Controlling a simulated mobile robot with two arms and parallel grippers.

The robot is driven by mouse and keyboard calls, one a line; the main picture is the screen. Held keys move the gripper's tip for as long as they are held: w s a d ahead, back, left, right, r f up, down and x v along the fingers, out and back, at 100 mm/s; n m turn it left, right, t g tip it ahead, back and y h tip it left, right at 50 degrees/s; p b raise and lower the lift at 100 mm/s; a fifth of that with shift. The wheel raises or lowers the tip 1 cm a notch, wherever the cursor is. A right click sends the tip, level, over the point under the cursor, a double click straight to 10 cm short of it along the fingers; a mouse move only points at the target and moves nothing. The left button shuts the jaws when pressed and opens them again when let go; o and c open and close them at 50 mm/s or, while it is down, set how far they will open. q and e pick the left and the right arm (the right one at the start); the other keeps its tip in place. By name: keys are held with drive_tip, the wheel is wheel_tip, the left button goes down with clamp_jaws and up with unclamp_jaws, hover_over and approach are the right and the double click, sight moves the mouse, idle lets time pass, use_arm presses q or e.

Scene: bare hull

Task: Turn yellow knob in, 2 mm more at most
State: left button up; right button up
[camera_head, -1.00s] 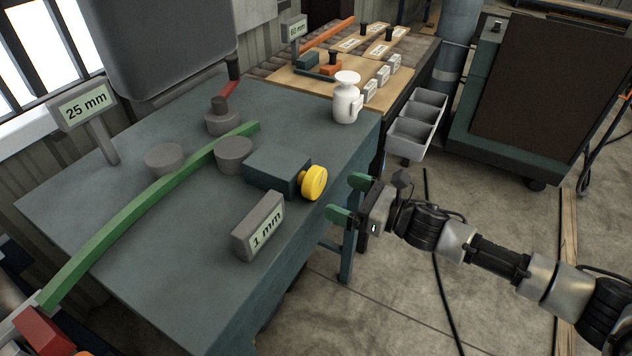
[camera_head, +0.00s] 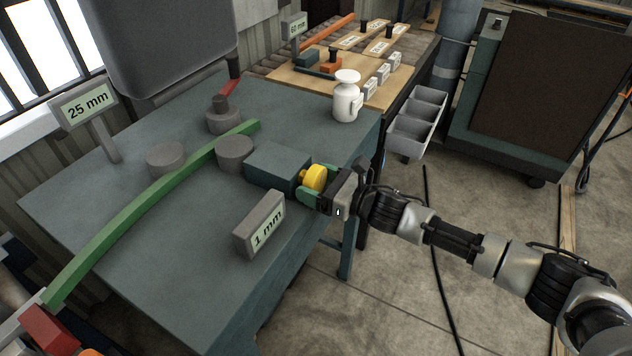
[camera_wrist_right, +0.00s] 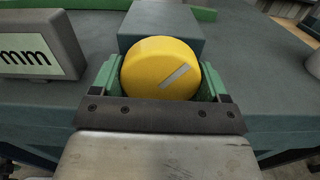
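The yellow knob (camera_head: 315,178) is on the right end of a dark blue-grey block (camera_head: 277,165) on the bench. My right gripper (camera_head: 316,182) is at the knob, its green fingers on either side of it. In the right wrist view the knob (camera_wrist_right: 160,68) sits between the fingers, its round face toward the camera with a slanted grey mark. The fingers are very close to its rim; whether they press on it I cannot tell. A long green curved bar (camera_head: 140,213) runs past round grey posts (camera_head: 235,152).
A "1 mm" sign block (camera_head: 260,225) stands just in front of the knob's block. A "25 mm" sign (camera_head: 83,106) is at the left, a white bottle (camera_head: 346,98) behind the knob. Grey bins (camera_head: 416,122) hang right of the benches. The floor right of the bench is mostly clear.

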drive_tip(key=shift+c, duration=1.4)
drive_tip(key=shift+m, duration=0.7)
drive_tip(key=o, duration=0.9)
drive_tip(key=shift+d, duration=0.1)
drive_tip(key=shift+b+v, duration=0.8)
drive_tip(key=shift+v, duration=4.55)
